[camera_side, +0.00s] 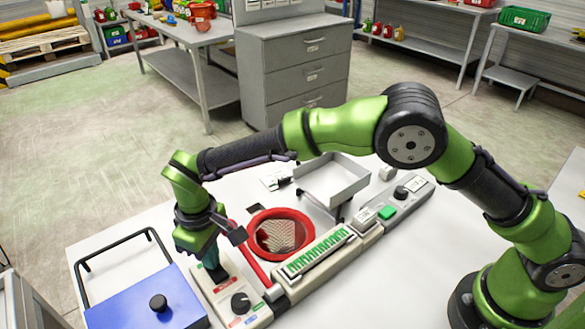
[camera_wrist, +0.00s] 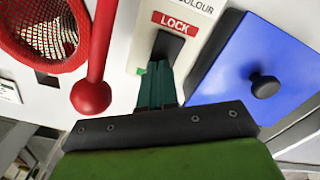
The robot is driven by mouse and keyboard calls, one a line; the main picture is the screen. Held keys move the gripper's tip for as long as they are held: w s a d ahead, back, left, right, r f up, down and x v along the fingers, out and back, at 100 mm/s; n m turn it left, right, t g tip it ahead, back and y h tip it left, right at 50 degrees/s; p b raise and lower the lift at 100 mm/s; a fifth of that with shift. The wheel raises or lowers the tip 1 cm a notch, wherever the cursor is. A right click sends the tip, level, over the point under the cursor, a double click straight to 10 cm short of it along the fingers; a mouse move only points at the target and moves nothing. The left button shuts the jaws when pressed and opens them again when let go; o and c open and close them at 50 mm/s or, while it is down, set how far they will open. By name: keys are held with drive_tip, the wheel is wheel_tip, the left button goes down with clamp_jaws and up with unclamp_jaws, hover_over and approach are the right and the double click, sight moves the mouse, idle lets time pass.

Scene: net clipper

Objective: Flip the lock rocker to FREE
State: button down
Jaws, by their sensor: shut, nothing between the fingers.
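The black lock rocker (camera_wrist: 167,46) sits on a pale panel below a red label reading LOCK (camera_wrist: 175,22). A small bit of green (camera_wrist: 140,71) shows beside its lower end; any FREE wording is hidden. My gripper (camera_wrist: 157,66) is shut and empty, its teal fingertips at the rocker's lower end in the wrist view. I cannot tell whether they touch it or hover just over it. In the side view my gripper (camera_side: 213,268) points down at the left end of the panel (camera_side: 205,287) and hides much of the rocker.
A red lever with a ball end (camera_wrist: 91,97) and a red-rimmed net bowl (camera_side: 251,249) stand close by. A black knob (camera_side: 240,303) is on the same panel. A blue lid (camera_side: 135,305) with a black knob lies to the left. A grey tray (camera_side: 330,183) stands behind.

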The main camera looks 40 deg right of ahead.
drive_tip(key=shift+f, duration=0.1)
drive_tip(key=shift+r, duration=3.55)
drive_tip(key=shift+w, duration=0.1)
drive_tip(key=shift+s+d+f, duration=0.55)
drive_tip(key=shift+s+f, duration=0.1)
drive_tip(key=shift+f, duration=0.05)
drive_tip(key=s+d+r+m+t, duration=0.2)
drive_tip(key=s+d+r+m, duration=0.1)
drive_tip(key=d, duration=0.7)
drive_tip(key=s+d+r+m+t+y, duration=0.1)
drive_tip(key=s+d+r+m+t, duration=0.1)
drive_tip(key=s+d+r, duration=0.4)
drive_tip(key=s+d+r+m+t+y, duration=0.1)
drive_tip(key=s+d+r+m+t, duration=0.2)
drive_tip(key=d, duration=1.1)
drive_tip(key=s+r+m, duration=0.2)
drive_tip(key=s, duration=0.3)
drive_tip(key=shift+r, duration=0.2)
